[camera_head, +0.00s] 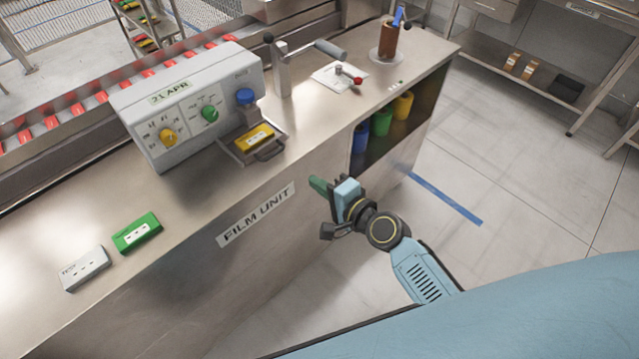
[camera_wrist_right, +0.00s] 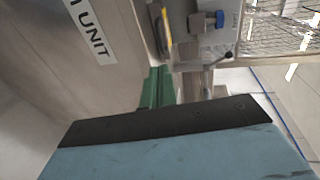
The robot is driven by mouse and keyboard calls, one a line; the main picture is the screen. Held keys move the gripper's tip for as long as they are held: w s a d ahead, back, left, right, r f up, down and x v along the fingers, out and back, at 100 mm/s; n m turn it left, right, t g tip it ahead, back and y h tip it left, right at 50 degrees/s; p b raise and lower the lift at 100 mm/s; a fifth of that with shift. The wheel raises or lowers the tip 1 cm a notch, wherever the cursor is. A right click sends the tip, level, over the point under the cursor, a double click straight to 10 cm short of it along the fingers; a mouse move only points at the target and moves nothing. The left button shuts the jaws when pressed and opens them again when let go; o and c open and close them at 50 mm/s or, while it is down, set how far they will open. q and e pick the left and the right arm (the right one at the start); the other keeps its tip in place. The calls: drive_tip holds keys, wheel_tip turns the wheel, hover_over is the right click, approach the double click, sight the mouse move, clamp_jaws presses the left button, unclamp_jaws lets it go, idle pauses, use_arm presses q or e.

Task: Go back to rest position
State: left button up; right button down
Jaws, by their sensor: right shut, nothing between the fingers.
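My right gripper (camera_head: 320,187) hangs in the air in front of the steel counter, to the right of the FILM UNIT label (camera_head: 256,213). Its green fingers are shut and hold nothing. In the right wrist view the green fingers (camera_wrist_right: 157,88) show beyond the dark and blue gripper body, with the label at the upper left. The right arm reaches in from the lower right. My left gripper is in neither view.
The counter (camera_head: 190,215) carries a control box (camera_head: 190,95), a tray with a yellow block (camera_head: 254,138), a lever (camera_head: 320,50), a green box (camera_head: 137,234) and a white box (camera_head: 84,268). Coloured cups stand on its open shelf. The floor (camera_head: 530,170) at right is clear.

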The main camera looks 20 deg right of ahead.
idle(0.3)
drive_tip(key=s+d+f+n+g+h+b, duration=0.15)
drive_tip(key=s+f, duration=0.35)
drive_tip(key=f, duration=0.5)
drive_tip(key=s+d+f+n+g+h+b, duration=0.1)
drive_tip(key=s+f+n+g, duration=0.3)
drive_tip(key=f, duration=0.6)
drive_tip(key=s+d+f+n+g+h+b, duration=0.1)
drive_tip(key=s+d+f+b, duration=0.1)
drive_tip(key=s+f, duration=0.65)
drive_tip(key=s+d+f+n+g+h+b, duration=0.1)
drive_tip(key=s+f+n+g, duration=0.1)
drive_tip(key=s+f, duration=0.4)
drive_tip(key=s+d+f+n+g+b, duration=0.1)
drive_tip(key=s+f+n, duration=0.3)
drive_tip(key=s, duration=0.6)
drive_tip(key=s+d+f+n+g+h, duration=0.1)
drive_tip(key=s+d+f+n+g, duration=0.2)
drive_tip(key=s+f, duration=0.4)
drive_tip(key=shift+s+d+f+h+b, duration=0.25)
drive_tip(key=shift+s+f+h+b, duration=0.15)
drive_tip(key=shift+s, duration=0.7)
drive_tip(key=shift+g, duration=0.25)
